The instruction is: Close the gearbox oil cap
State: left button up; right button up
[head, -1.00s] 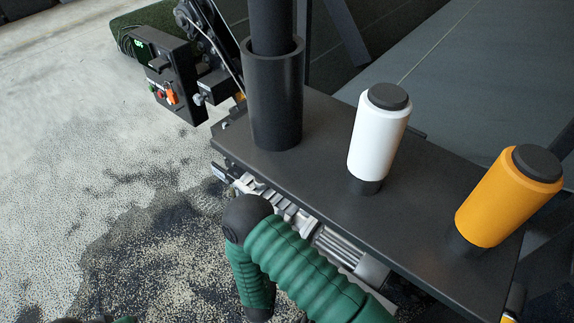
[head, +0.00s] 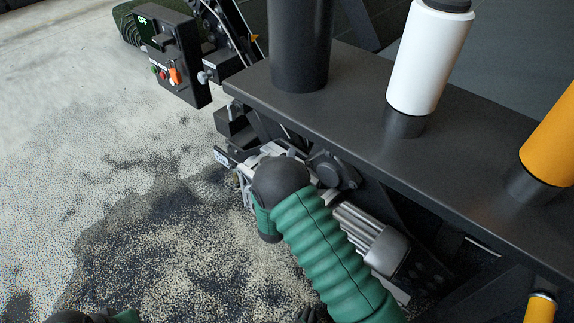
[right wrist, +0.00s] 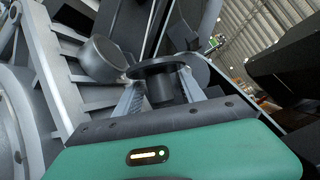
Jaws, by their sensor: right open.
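In the right wrist view, my right gripper (right wrist: 162,76) is open, with its two pale fingers on either side of a dark flanged round piece (right wrist: 158,70), which looks like the gearbox oil cap. I cannot tell whether the fingers touch it. A grey round part (right wrist: 103,58) lies just left of it. In the head view, my right arm reaches to the gearbox and motor assembly (head: 368,240) under the dark deck. Its wrist hides the fingers and the cap.
The dark deck (head: 345,125) overhangs the motor. On it stand a black post (head: 300,45), a white canister (head: 428,60) and an orange canister (head: 556,140). A control box (head: 175,60) hangs at upper left. Granule-strewn floor (head: 110,200) is open at left.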

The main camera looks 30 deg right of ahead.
jog(key=shift+d, duration=0.15)
jog(key=shift+c, duration=1.2)
jog(key=c, duration=0.7)
grip_shut()
jog(key=shift+a+f, duration=0.15)
jog(key=shift+a, duration=0.1)
